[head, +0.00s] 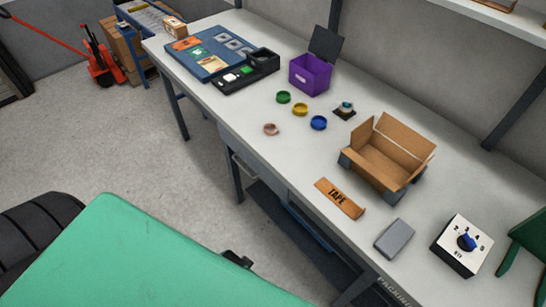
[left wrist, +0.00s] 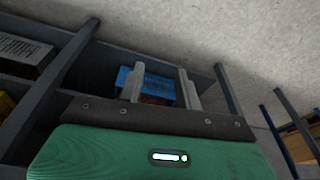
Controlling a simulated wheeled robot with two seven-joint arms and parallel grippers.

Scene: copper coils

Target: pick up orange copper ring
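The orange copper ring (head: 271,129) is a small pinkish-copper ring lying flat near the table's front edge, left of the other rings. My left gripper (left wrist: 162,85) shows in the left wrist view with its two pale fingers apart and nothing between them. It points at a dark shelf frame with a blue box, away from the ring. The ring does not show in the left wrist view. In the head view my green left arm fills the lower left, well off the table, and its fingers are hidden. My right gripper is not in view; only green arm parts show at the right edge.
Green (head: 283,97), yellow (head: 300,109) and blue rings (head: 319,122) lie behind the copper ring. Table space near the ring is clear.

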